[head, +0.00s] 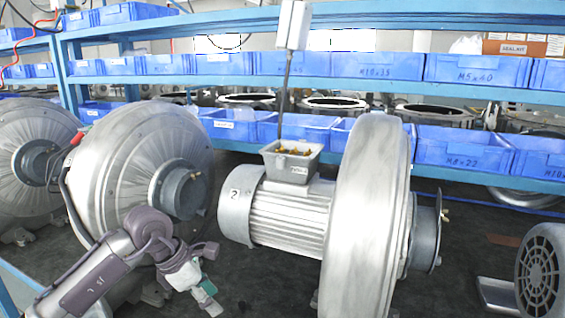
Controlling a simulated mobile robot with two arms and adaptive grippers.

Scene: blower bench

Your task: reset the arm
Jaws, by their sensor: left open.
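My left arm comes in from the lower left, and its gripper (206,294) points down and to the right over the dark bench top (255,290). The gripper is small in view; it is open, and I see nothing held in it. It is in front of a large silver blower (125,150) and to the left of a second blower with a ribbed motor (287,218). A gap shows between the gripper and that motor. My right gripper is not in view.
An open grey terminal box (291,162) sits on the ribbed motor. Blue shelves (330,82) with blue bins (475,72) run along the back. Another blower (35,140) stands far left, and a grey fan-cover motor (542,270) at right. Dark bench lies clear below the ribbed motor.

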